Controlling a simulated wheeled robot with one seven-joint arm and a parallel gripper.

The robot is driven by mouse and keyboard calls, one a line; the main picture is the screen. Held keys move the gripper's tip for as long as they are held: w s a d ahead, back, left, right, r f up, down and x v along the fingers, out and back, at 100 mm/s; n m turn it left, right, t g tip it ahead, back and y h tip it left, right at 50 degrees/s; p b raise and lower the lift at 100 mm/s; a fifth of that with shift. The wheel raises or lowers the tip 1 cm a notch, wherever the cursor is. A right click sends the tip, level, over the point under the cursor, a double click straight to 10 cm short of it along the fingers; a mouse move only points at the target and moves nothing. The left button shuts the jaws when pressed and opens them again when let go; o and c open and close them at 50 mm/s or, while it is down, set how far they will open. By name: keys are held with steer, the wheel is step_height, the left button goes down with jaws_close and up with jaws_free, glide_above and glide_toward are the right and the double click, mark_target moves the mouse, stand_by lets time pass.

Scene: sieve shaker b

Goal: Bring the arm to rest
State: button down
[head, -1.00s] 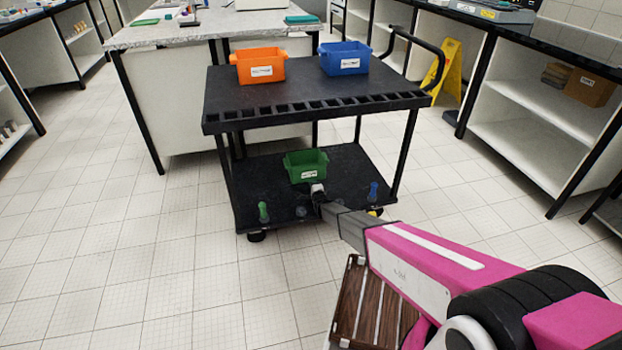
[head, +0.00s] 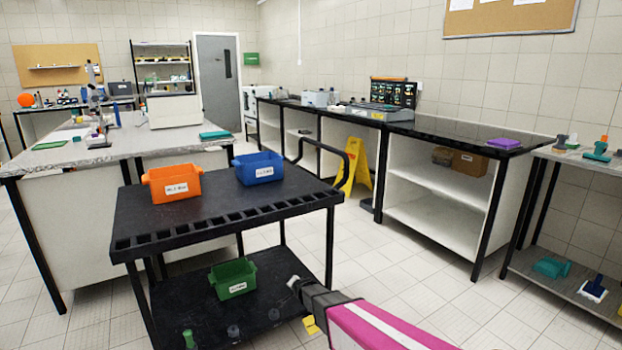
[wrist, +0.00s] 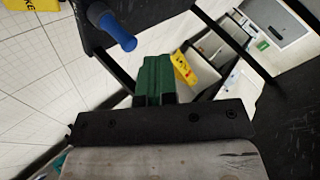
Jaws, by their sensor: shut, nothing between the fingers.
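My gripper (head: 293,284) is at the end of my pink arm, over the right part of the black cart's lower shelf (head: 180,300). It is to the right of a green bin (head: 232,281) that sits on that shelf. In the wrist view my gripper (wrist: 156,62) shows as dark-green finger parts close together on a black mount. I see nothing held between them. A blue-handled object (wrist: 118,30) appears just beyond the fingers, to the left. Most of my arm is cut off by the lower edge of the head view.
The cart's top (head: 220,207) carries an orange bin (head: 172,184) and a blue bin (head: 259,168). A green-topped item (head: 189,339) stands on the lower shelf. A yellow floor sign (head: 354,168) is behind the cart. Open floor (head: 410,285) lies to the right, before white shelving (head: 440,205).

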steer(key=s+d+r+n+g+h, duration=0.1)
steer(key=s+d+r+n+g, duration=0.1)
steer(key=s+d+r, duration=0.3)
steer(key=s+d+r+n+g+h, duration=0.1)
steer(key=s+d+r+g, duration=0.3)
steer(key=s+d, duration=0.8)
steer(key=s+d+r+n+g+h, duration=0.1)
steer(key=s+d+r+n+g, duration=0.2)
steer(key=s+d+r, duration=0.4)
steer(key=s+d, duration=0.2)
steer(key=s, duration=0.1)
steer(key=shift+s+r+n+g, duration=0.15)
steer(key=shift+r+n+g, duration=0.2)
steer(key=shift+n+g, duration=0.05)
